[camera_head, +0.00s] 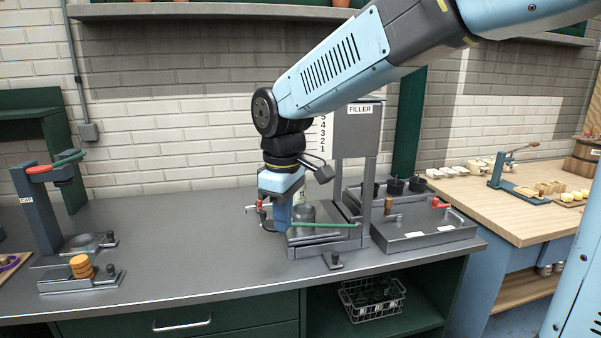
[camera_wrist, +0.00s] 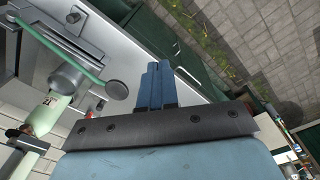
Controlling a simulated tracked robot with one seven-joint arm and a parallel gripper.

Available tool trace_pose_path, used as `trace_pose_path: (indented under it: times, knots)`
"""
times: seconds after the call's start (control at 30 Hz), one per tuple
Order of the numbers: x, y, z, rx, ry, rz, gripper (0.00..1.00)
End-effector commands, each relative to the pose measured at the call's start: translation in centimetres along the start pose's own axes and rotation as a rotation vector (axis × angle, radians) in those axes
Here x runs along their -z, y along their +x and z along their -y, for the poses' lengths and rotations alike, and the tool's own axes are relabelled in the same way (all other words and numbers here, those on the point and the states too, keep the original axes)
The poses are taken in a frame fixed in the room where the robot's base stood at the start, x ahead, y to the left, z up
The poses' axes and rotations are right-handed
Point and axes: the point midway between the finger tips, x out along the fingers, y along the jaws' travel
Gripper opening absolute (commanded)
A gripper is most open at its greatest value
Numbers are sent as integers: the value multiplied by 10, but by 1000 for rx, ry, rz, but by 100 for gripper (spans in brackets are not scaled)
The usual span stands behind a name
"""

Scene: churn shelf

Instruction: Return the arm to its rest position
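My arm reaches from the upper right over the grey counter (camera_head: 170,257). My gripper (camera_head: 282,226) points down at the front left of the filler (camera_head: 357,128). In the wrist view, the two blue fingers of my gripper (camera_wrist: 155,68) lie together with nothing visible between them. The filler's green lever (camera_head: 325,225) runs just right of the fingers in the head view. The lever also shows at the upper left of the wrist view (camera_wrist: 58,50). I cannot tell whether the fingers touch the filler.
A capping stand (camera_head: 37,210) with a red-and-green handle stands at the left, near stacked orange discs (camera_head: 81,266). A grey tray unit (camera_head: 425,236) sits right of the filler. A wooden table (camera_head: 528,222) is farther right. The counter between stand and filler is clear.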

Motion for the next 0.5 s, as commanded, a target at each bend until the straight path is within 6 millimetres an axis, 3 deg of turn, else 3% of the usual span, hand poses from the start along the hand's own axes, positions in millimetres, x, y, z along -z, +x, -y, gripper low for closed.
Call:
trace_pose_path:
  times: [0.27, 0.5]
  knots:
    - [-49, -18, -20, -46, 174, -51, 0]
    - [-122, -38, -36, -112, 438, -132, 0]
